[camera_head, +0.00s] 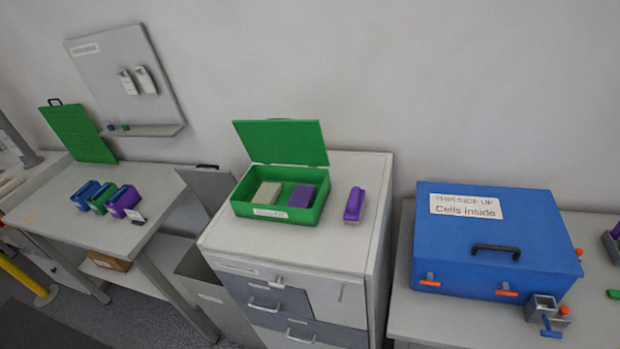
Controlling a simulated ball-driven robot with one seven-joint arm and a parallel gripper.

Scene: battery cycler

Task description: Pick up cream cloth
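A cream block-like item (266,193), which looks like the folded cream cloth, lies in the left part of an open green box (275,217). A purple item (302,196) lies to its right in the same box. The box stands on a grey drawer cabinet (345,215), with its green lid (282,142) raised at the back. The cloth's top is uncovered; its lower part is hidden by the box's front wall. My gripper is not in view.
A purple object (354,205) stands right of the green box. A blue case (495,240) with orange latches sits on the right bench. The left table (80,228) holds blue, green and purple containers. A panel (125,75) hangs on the wall.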

